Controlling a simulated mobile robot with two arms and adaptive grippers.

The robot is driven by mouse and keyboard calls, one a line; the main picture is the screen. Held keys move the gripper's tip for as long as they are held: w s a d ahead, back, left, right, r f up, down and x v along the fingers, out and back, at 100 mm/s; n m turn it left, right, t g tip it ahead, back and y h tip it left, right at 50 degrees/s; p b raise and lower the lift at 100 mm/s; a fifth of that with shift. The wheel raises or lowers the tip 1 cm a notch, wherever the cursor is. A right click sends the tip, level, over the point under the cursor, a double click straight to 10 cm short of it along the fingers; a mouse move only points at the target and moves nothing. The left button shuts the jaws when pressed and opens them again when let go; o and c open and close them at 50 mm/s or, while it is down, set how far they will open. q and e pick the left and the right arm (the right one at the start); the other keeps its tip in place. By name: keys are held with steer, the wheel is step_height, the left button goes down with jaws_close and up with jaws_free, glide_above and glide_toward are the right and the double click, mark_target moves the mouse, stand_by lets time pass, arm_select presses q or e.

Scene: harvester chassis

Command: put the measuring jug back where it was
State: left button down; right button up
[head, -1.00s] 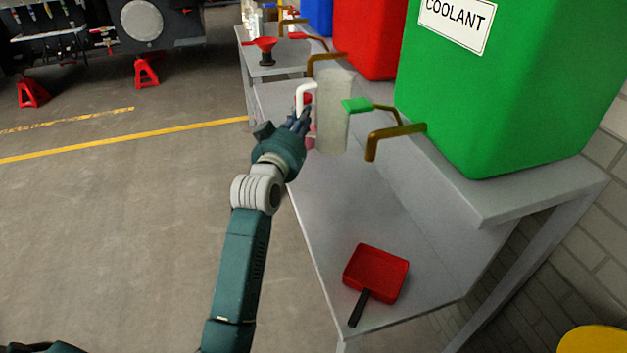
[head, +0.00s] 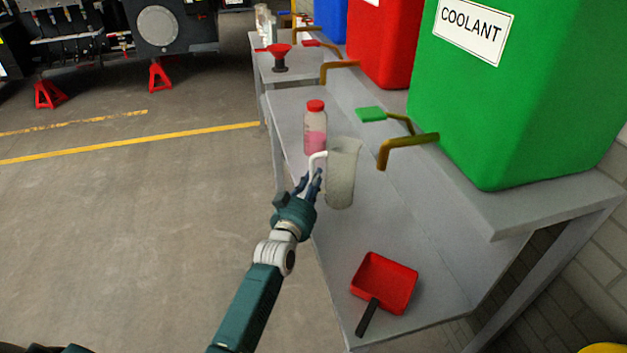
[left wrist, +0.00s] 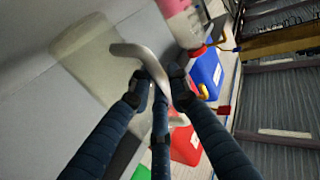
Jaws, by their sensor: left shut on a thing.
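The measuring jug (head: 342,172) is a tall, cloudy, see-through vessel with a white handle (head: 314,166). My left gripper (head: 312,184) is shut on that handle, at the left side of the jug. The jug looks nearly upright over the grey bench shelf (head: 345,235); I cannot tell whether its base touches the shelf. In the left wrist view the jug (left wrist: 90,60) lies beyond the fingers (left wrist: 160,88), which close around the handle. My right gripper is not in view.
A red-capped bottle with pink liquid (head: 316,132) stands just behind the jug. A red dustpan (head: 384,284) lies nearer on the shelf. Shelf space between jug and dustpan is clear.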

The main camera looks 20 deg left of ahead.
arm_select(q)
steer(key=c, duration=1.6)
jaws_free()
steer(key=shift+c, duration=0.2)
steer(key=shift+r, duration=0.2)
steer(key=s, duration=1.2)
steer(key=shift+d, duration=0.2)
steer(key=shift+f, duration=0.1)
